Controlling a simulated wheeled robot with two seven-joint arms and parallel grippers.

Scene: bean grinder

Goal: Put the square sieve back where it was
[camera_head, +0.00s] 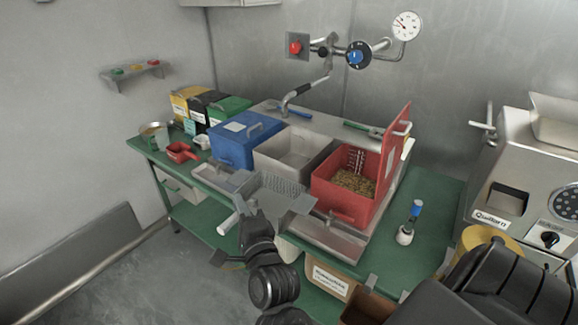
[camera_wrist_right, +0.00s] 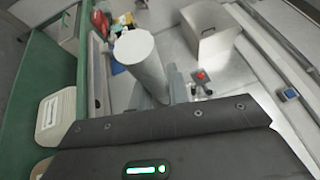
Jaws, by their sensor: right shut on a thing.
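The square sieve (camera_head: 283,186), a grey piece with a perforated part, is in front of the open grey bin (camera_head: 292,155) in the head view, over the front of the green table (camera_head: 425,215). My right gripper (camera_head: 247,214) is shut on the sieve at its handle side. A pale cylindrical handle (camera_head: 228,223) sticks out to the left of the gripper. In the right wrist view a pale cylinder (camera_wrist_right: 143,62), which looks like this handle, stands up beyond the gripper body. The fingertips are partly hidden. My left gripper is not in view.
A closed blue bin (camera_head: 245,138) and an open red bin with beans (camera_head: 345,200) flank the grey bin. A grey tray (camera_head: 222,178) and red scoop (camera_head: 180,152) lie left.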

